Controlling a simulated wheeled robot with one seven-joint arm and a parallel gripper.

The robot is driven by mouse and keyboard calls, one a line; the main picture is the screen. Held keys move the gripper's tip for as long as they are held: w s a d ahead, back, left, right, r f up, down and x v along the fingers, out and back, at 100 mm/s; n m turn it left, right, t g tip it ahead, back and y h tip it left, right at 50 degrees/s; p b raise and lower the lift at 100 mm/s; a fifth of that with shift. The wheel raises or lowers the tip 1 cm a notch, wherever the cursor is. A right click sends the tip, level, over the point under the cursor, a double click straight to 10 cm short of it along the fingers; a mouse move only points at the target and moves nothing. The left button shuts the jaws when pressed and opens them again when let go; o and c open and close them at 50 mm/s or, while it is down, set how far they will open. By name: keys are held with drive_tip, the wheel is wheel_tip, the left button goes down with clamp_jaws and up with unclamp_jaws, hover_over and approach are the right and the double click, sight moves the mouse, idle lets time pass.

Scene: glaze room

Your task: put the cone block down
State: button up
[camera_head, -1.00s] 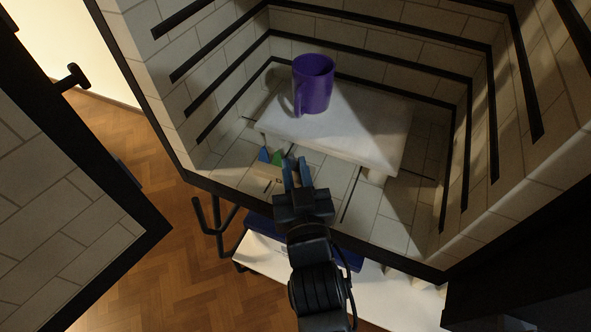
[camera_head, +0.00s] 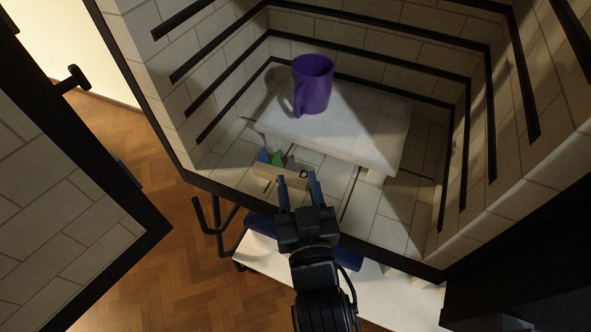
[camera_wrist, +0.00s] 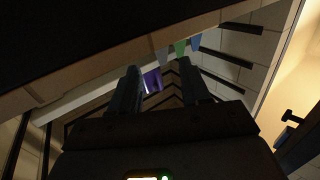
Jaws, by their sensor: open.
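The cone block (camera_head: 267,171) is a pale tan bar with blue, green and grey cones standing on it. It sits upright on the tiled kiln floor (camera_head: 333,178), in front of the white shelf. Its cones (camera_wrist: 180,47) also show at the top of the wrist view. My gripper (camera_head: 298,180) is open and empty, with its fingertips just on the near side of the block's right end. In the head view the left fingertip overlaps the block's near edge; whether they touch I cannot tell. The open fingers (camera_wrist: 160,76) show in the wrist view with nothing between them.
A purple mug (camera_head: 313,85) stands on the white shelf (camera_head: 365,125) behind the block. Brick kiln walls with dark grooves enclose both sides, and a dark rim (camera_head: 225,197) runs along the front. The open kiln door (camera_head: 60,215) is at left. Floor to the right is clear.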

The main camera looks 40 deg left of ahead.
drive_tip(key=v, duration=0.8)
drive_tip(key=shift+d, duration=0.2)
drive_tip(key=shift+s, duration=0.1)
drive_tip(key=s+d+f+m+t+h, duration=0.1)
drive_tip(key=s+d+m+h, duration=0.15)
drive_tip(key=d, duration=0.85)
drive_tip(key=s+d+f+m+t+h, duration=0.1)
drive_tip(key=s+d+m+h, duration=0.2)
drive_tip(key=d, duration=0.7)
drive_tip(key=s+d+r+m+h, duration=0.2)
drive_tip(key=s+d+r+h, duration=0.1)
drive_tip(key=s+d, duration=0.3)
drive_tip(key=s+d+r+m+h, duration=0.2)
drive_tip(key=s+d+r+h, duration=0.2)
drive_tip(key=s+d, duration=0.3)
drive_tip(key=shift+s+d+r, duration=0.3)
drive_tip(key=shift+s+r, duration=0.5)
drive_tip(key=shift+r, duration=0.1)
drive_tip(key=shift+h, duration=0.25)
